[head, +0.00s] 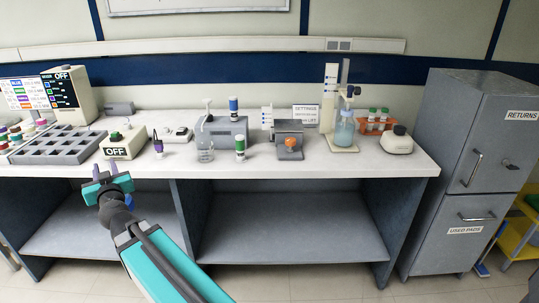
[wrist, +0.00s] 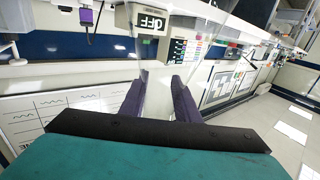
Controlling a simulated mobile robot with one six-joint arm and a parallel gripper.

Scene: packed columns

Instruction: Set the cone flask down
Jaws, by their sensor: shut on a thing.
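My gripper (head: 106,168) is in front of the bench's front edge at the left, near the box marked OFF. In the wrist view its two purple fingers (wrist: 161,88) stand a little apart, shut on the cone flask (wrist: 162,72). The flask is clear glass and shows only as a faint outline between and beyond the fingers. Its lower part and tilt cannot be made out. In the head view it can hardly be seen at the gripper.
The bench top (head: 300,166) holds a grey rack (head: 58,145), the OFF box (head: 123,145), a small clear glass vessel (head: 205,152), a green-banded vial (head: 240,148), a grey device (head: 289,140) and a stand with a blue-filled bottle (head: 344,132). A grey cabinet (head: 470,150) stands at right.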

